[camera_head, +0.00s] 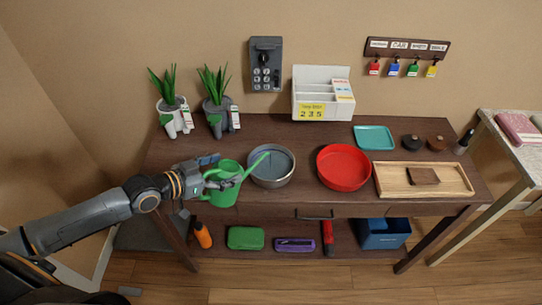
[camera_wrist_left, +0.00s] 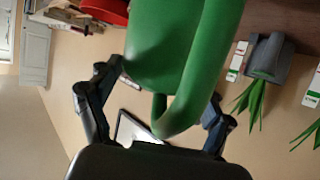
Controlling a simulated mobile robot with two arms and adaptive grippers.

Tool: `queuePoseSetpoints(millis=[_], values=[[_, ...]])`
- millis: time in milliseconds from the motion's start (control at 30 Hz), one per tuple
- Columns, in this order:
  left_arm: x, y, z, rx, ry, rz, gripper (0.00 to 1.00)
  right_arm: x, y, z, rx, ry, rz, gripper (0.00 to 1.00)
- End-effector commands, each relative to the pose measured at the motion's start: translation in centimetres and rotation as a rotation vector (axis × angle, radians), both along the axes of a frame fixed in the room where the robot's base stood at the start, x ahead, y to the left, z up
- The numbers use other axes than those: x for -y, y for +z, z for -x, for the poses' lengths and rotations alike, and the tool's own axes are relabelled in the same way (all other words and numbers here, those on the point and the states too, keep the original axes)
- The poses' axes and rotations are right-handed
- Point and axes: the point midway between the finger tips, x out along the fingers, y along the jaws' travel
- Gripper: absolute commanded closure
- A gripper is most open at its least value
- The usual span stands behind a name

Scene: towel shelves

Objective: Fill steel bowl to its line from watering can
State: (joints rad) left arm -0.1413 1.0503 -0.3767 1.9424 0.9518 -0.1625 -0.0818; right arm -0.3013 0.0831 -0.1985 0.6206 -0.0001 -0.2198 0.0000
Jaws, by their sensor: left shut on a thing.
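The green watering can (camera_head: 224,190) is at the front left of the dark table, its spout pointing right over the rim of the steel bowl. My left gripper (camera_head: 212,180) is shut on the watering can; the can (camera_wrist_left: 175,45) fills the middle of the left wrist view, between the fingers of the left gripper (camera_wrist_left: 160,110). The steel bowl (camera_head: 272,181) stands on the table just right of the can. Its inside looks grey-blue; I cannot make out a line or the liquid level. My right gripper is not in view.
A red bowl (camera_head: 343,168) stands right of the steel bowl, then a wooden tray (camera_head: 455,181) with a brown block. Two potted plants (camera_head: 216,112) stand behind the can. A white organizer (camera_head: 322,92) stands at the back. The lower shelf holds several items, including a blue bin (camera_head: 383,235).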

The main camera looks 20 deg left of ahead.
Motion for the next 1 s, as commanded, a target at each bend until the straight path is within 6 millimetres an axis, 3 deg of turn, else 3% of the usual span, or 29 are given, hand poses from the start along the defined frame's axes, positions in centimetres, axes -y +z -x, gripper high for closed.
queuePoseSetpoints(millis=[700, 767, 1000], values=[[0.0, 0.2, 0.0, 0.011, 0.0, 0.005, 0.83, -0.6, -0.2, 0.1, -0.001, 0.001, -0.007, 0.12], [-0.1, -0.5, 0.2, 0.022, -0.001, 0.011, 0.83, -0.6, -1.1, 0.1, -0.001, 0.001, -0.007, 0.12], [-0.8, -3.1, 1.3, 0.2, -0.001, 0.118, 0.83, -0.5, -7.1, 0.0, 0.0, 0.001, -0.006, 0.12]])
